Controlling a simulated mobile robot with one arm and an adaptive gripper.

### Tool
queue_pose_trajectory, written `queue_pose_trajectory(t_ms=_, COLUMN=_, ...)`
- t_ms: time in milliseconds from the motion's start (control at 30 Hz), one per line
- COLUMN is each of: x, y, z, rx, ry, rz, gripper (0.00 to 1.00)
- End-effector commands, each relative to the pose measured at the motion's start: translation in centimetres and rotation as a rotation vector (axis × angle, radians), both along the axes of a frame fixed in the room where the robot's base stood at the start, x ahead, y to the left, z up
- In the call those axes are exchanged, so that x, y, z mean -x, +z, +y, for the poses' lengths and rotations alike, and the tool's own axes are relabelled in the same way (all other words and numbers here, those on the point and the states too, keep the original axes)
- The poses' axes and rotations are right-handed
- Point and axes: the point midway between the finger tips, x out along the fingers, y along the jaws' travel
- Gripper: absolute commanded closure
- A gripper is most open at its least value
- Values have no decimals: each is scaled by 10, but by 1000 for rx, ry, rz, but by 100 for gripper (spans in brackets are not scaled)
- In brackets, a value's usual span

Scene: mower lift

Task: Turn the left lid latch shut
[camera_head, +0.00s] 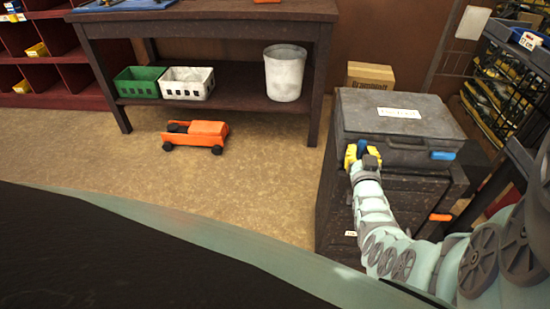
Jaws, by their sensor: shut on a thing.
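A grey case with a closed-looking lid (396,105) sits on a dark cabinet at the right. Its front has two blue latches. The left lid latch (363,145) shows as a small blue piece at my gripper, mostly hidden by the fingers. It seems to stand upright, but its exact angle is unclear. The right lid latch (443,155) lies level across the front right of the case. My gripper (358,153), with yellow fingers, is shut on the left lid latch at the case's front left.
The dark cabinet (340,205) carries the case; an orange handle (440,217) sticks out on its front. A cardboard box (370,75) stands behind. A workbench (200,20) is at the back, with an orange cart (196,135) on the floor. Open floor lies left of the cabinet.

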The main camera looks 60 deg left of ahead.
Motion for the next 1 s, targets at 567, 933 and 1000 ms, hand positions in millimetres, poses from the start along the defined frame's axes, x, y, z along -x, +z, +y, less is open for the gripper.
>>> queue_pose_trajectory(t_ms=567, x=2, y=-2, z=1, rx=30, ry=3, rz=-28, gripper=100)
queue_pose_trajectory(t_ms=933, x=1, y=-1, z=1, rx=27, ry=2, rz=-28, gripper=47)
queue_pose_trajectory(t_ms=1000, x=1, y=-1, z=1, rx=27, ry=2, rz=-28, gripper=47)
